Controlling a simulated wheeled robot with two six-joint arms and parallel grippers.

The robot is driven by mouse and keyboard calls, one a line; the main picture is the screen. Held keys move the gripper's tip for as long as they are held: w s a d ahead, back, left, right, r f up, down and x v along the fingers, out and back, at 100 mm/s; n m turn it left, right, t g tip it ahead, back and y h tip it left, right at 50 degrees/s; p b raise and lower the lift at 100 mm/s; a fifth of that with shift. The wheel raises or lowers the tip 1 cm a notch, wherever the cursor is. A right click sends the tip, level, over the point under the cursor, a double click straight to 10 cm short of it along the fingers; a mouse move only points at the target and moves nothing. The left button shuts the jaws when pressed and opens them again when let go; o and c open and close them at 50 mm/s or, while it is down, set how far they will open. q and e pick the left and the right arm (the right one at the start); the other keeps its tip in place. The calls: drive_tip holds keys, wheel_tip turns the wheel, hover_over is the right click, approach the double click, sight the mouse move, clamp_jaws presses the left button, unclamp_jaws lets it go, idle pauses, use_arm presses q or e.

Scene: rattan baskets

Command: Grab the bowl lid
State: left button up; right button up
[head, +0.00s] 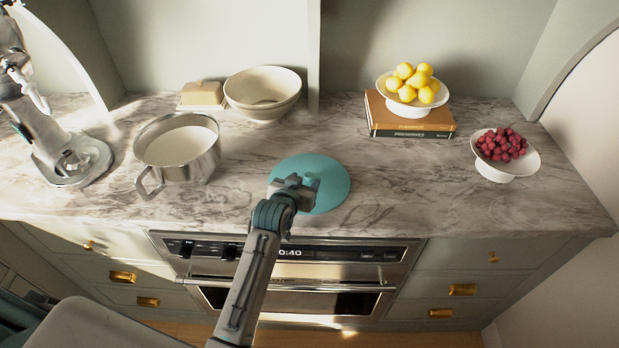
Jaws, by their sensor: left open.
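A flat, round teal lid (330,178) lies on the marble counter near its front edge, in the middle of the head view. My left gripper (300,181) is open over the left part of the lid and hides some of it. I cannot tell whether the fingers touch the lid. A steel mixing bowl (205,162) with a handle and pale contents stands to the left. A cream bowl (262,92) stands behind, near the wall. My right gripper is not in view.
A stand mixer (40,130) is at the far left and a butter dish (203,95) at the back. Books (410,122) carry a lemon dish (408,108); a berry dish (494,172) stands right. An oven (290,270) is below. The counter right of the lid is clear.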

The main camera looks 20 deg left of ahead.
sight(309, 179)
use_arm(q)
drive_tip(key=shift+p+x, duration=0.3)
drive_tip(key=shift+x, duration=1.15)
drive_tip(key=shift+r, duration=0.1)
clamp_jaws()
drive_tip(key=shift+r, duration=0.1)
